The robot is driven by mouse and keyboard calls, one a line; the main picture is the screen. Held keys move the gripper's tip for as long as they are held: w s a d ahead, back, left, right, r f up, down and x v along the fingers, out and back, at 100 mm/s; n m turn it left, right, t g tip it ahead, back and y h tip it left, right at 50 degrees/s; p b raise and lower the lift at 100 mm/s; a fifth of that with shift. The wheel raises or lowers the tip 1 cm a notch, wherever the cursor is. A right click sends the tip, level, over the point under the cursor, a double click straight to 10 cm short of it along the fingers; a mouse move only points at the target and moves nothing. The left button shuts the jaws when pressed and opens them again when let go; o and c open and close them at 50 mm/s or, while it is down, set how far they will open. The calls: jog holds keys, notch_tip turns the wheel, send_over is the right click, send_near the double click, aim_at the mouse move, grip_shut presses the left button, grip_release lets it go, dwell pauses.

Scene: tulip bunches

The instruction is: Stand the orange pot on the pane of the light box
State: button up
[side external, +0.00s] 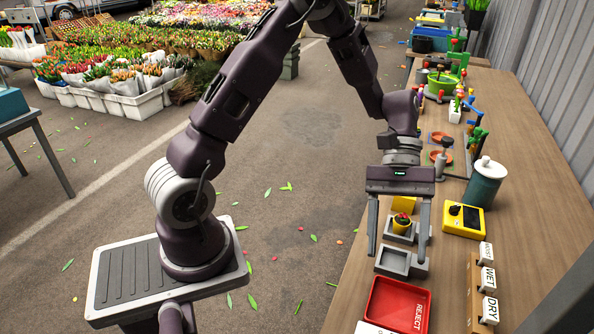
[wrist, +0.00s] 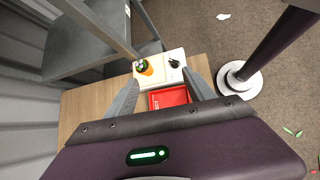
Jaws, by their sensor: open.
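The orange pot (wrist: 148,70), with a dark and green top, shows in the wrist view. I cannot tell whether the pot's base rests on the pane. In the side view only a white edge (side external: 372,328) shows at the bottom, and no orange pot. My gripper (side external: 396,256) points down, open and empty, above the near part of the bench. In the wrist view its fingers (wrist: 161,78) are apart, with the pot beyond them.
A red REJECT tray (side external: 398,306) lies between my gripper and the white box. A yellow device (side external: 463,221), teal canister (side external: 485,184) and label blocks (side external: 487,281) stand to the right.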

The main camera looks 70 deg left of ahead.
jog(key=s+a+r+m+t+y, duration=0.3)
jog(key=s+a+r+m+t, duration=0.1)
jog(key=s+r, duration=0.3)
jog(key=s+a+r+m+t+y, duration=0.4)
jog(key=s+r+t, duration=0.2)
jog(key=s, duration=0.3)
jog(key=shift+s+a+r+m+y, duration=0.3)
jog(key=shift+a+r+m, duration=0.1)
jog(key=shift+r, duration=0.2)
